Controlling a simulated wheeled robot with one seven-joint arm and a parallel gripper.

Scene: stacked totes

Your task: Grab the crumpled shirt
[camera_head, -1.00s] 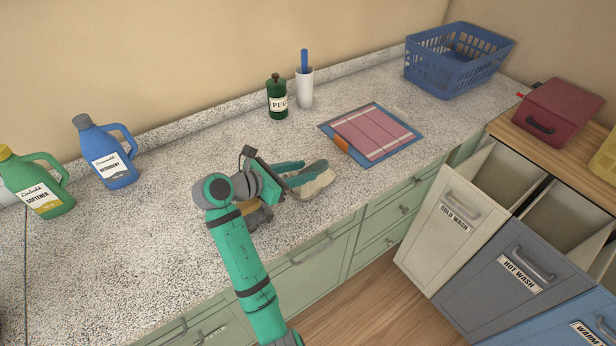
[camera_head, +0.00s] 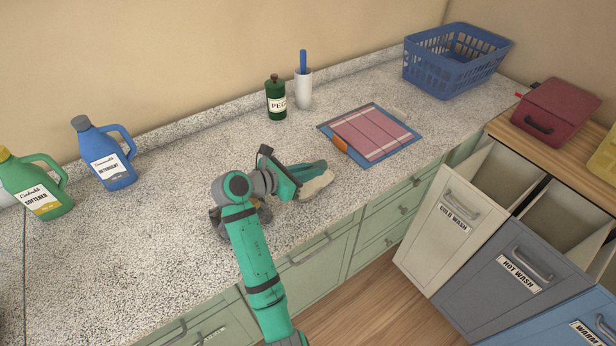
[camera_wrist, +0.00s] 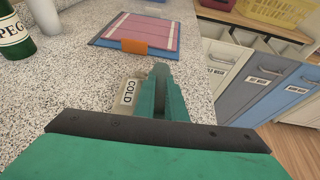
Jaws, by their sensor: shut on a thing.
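The crumpled shirt (camera_head: 318,184) looks like a small cream bundle on the speckled counter near its front edge. My gripper (camera_head: 318,170) reaches over it from the left, low at the counter, with its green fingers shut on the cloth. In the wrist view the fingers (camera_wrist: 160,82) are close together, and a pale piece of the shirt (camera_wrist: 127,92) with a "COLD" label shows at their left. The fingers and palm hide much of the bundle.
A grey bundle (camera_head: 219,222) lies partly hidden behind my arm. A blue board with pink cloth (camera_head: 372,133) lies beyond the shirt. A green bottle (camera_head: 276,100) and white cup (camera_head: 304,92) stand behind. Pull-out hampers (camera_head: 440,222) and a blue basket (camera_head: 450,65) are at right.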

